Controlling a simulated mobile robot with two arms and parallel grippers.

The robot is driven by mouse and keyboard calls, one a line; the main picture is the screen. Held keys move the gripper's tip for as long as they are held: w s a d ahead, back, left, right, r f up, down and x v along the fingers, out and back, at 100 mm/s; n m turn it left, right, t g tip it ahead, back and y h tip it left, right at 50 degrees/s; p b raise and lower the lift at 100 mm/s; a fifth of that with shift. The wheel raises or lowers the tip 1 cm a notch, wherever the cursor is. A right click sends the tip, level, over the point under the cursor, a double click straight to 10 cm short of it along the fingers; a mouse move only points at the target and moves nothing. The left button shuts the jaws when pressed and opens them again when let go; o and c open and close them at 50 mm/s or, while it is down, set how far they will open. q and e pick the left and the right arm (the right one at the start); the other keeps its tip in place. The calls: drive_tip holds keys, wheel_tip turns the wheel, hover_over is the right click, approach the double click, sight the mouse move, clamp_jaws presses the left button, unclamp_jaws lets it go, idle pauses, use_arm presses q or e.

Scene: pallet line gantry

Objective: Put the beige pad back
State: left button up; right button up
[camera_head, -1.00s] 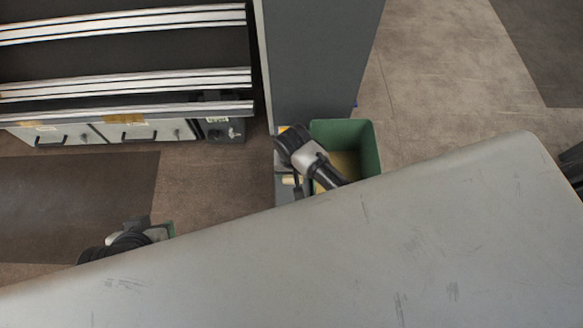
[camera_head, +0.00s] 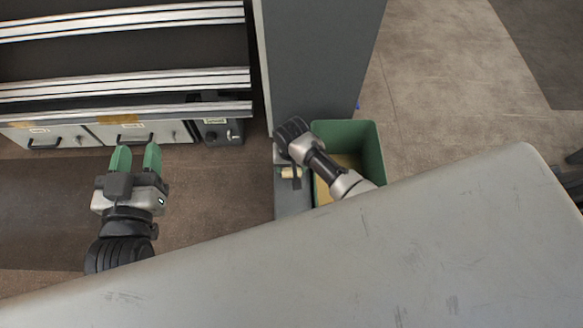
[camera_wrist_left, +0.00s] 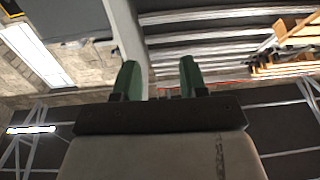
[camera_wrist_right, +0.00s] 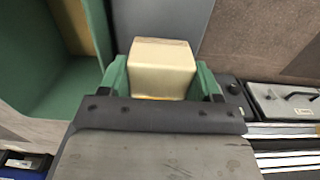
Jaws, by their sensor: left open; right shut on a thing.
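The beige pad (camera_wrist_right: 160,68) is a pale block between the green fingers of my right gripper (camera_wrist_right: 162,82), which is shut on it. In the head view a small beige patch (camera_head: 291,172) shows beside my right wrist, and the fingers there are mostly hidden by the arm. A green bin (camera_head: 371,150) stands just right of that wrist, with a beige surface inside it. The bin also shows at the left of the right wrist view (camera_wrist_right: 30,75). My left gripper (camera_head: 136,160) is open and empty, away to the left over the brown floor.
A grey upright panel (camera_head: 315,60) stands behind the bin. A rack with metal rails (camera_head: 125,80) and drawer units (camera_head: 55,138) is at the upper left. A large scuffed grey surface (camera_head: 400,250) fills the foreground. Open floor (camera_head: 450,80) lies to the right.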

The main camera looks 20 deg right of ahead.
use_arm(q)
drive_tip(key=shift+s+d+r+t+h+b, duration=0.15)
drive_tip(key=shift+r+t+h+b, duration=0.1)
drive_tip(key=shift+r+t, duration=0.55)
drive_tip(key=shift+w+d+r+t+h+b, duration=0.1)
drive_tip(key=shift+r+t+h, duration=0.15)
drive_tip(key=shift+r+t, duration=0.5)
use_arm(e)
drive_tip(key=shift+f, duration=0.9)
use_arm(q)
drive_tip(key=shift+r, duration=0.15)
use_arm(e)
drive_tip(key=o, duration=0.9)
drive_tip(key=shift+f, duration=0.1)
drive_tip(key=shift+c, duration=0.2)
